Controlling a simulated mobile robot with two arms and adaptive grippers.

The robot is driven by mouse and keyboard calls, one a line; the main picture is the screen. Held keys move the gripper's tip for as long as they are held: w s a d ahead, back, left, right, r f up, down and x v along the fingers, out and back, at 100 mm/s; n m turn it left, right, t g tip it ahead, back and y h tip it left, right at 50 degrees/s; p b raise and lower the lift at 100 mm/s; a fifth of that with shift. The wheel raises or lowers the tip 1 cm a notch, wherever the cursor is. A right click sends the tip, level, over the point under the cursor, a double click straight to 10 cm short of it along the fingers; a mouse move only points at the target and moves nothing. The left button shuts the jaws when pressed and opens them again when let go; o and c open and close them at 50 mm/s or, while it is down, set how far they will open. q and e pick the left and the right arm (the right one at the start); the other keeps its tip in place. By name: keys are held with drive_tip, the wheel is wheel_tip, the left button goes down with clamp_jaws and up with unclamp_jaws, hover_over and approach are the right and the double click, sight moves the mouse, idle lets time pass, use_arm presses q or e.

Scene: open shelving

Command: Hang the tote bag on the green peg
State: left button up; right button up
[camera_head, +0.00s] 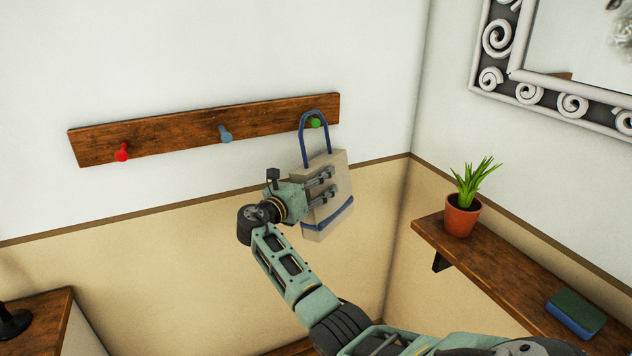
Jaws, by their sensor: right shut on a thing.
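The tote bag (338,169) is beige with a blue handle loop and a blue stripe near its bottom. My right gripper (330,186) is shut on the bag at its left side, in front of the wall. The green peg (315,123) is at the right end of the wooden peg rail. The bag's handle loop rises above the bag, and in the picture the green peg shows inside the loop near its top. I cannot tell whether the handle rests on the peg or is only in front of it. My left gripper is not in view.
The wooden rail (175,134) also bears a red peg (122,152) and a blue peg (225,134). At the right, a shelf (489,260) holds a potted plant (462,216) and a green-blue book (576,314). A framed mirror (573,101) hangs above it. A wooden surface (45,318) is at lower left.

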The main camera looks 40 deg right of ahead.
drive_tip(key=shift+r, duration=0.1)
drive_tip(key=o, duration=1.5)
drive_tip(key=shift+c, duration=0.2)
drive_tip(key=shift+o, duration=0.5)
drive_tip(key=shift+a, duration=0.15)
drive_tip(key=v, duration=0.7)
drive_tip(key=shift+a, duration=0.4)
drive_tip(key=shift+s+a, duration=0.1)
